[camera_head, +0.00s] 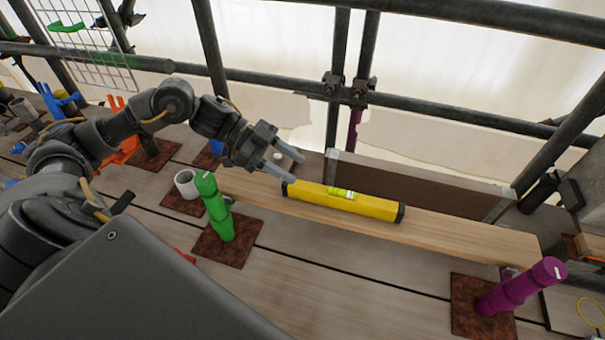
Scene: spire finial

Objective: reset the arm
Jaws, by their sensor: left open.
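My left arm comes in from the left, and its gripper (283,163) is open with its two light grey fingers apart. Nothing shows between the fingers. The gripper hangs above the left end of a yellow spirit level (345,204), which lies on a long wooden plank (430,225). I cannot tell how much height there is between the fingertips and the level. My right gripper is not in view.
A green post (216,208) stands on a rusty plate left of the plank, beside a white cup-like ring (187,184). A purple post (522,286) stands at the lower right. Scaffold tubes (450,119) and a brown board (420,186) run behind the plank.

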